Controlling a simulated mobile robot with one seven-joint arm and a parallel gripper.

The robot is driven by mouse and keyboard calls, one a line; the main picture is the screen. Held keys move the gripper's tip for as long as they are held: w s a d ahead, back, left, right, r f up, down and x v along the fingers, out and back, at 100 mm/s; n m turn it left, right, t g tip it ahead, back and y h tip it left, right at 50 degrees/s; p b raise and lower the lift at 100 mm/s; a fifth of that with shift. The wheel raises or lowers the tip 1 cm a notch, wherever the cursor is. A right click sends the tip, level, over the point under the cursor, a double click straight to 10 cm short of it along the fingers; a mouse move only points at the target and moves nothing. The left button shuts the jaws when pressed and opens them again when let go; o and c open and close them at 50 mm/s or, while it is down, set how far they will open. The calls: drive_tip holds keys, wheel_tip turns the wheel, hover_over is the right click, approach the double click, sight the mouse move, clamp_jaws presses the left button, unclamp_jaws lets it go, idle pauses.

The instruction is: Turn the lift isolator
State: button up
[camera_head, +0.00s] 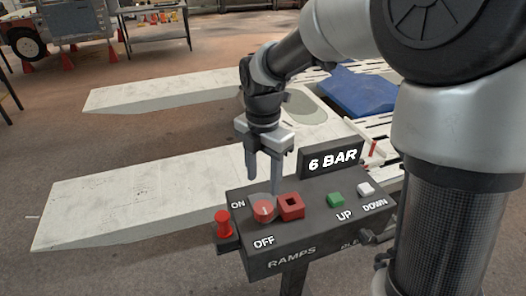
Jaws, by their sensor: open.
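The lift isolator appears to be the round red knob (263,211) between the ON and OFF labels on the dark control box (285,262). A pale line marks the knob's face; its exact setting is too small to tell. My gripper (263,180) points down above the back left of the box, close to the knob. Its two fingers are apart with nothing between them. The right fingertip overlaps the area just behind the knob, and I cannot tell whether it touches.
Beside the knob are a red square button (291,206), a green UP button (335,199) and a white DOWN button (366,188). A 6 BAR sign (332,160) stands behind. A red plunger (223,223) is at the left. Pale ramps (130,195) lie beyond.

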wheel_tip(320, 180, up, 7)
drive_tip(key=shift+r, duration=0.2)
idle(0.3)
drive_tip(key=s+d+r+m+t, duration=0.2)
drive_tip(key=s+d+m, duration=0.3)
drive_tip(key=m, duration=0.8)
drive_tip(key=s+d+r+m+t, duration=0.2)
drive_tip(key=s+d+m, duration=0.3)
drive_tip(key=s+m, duration=0.6)
drive_tip(key=m+t, duration=0.1)
drive_tip(key=m, duration=0.1)
drive_tip(key=shift+s+d+r+m+t, duration=0.25)
drive_tip(key=shift+r+m+t, duration=0.05)
drive_tip(key=shift+m, duration=0.1)
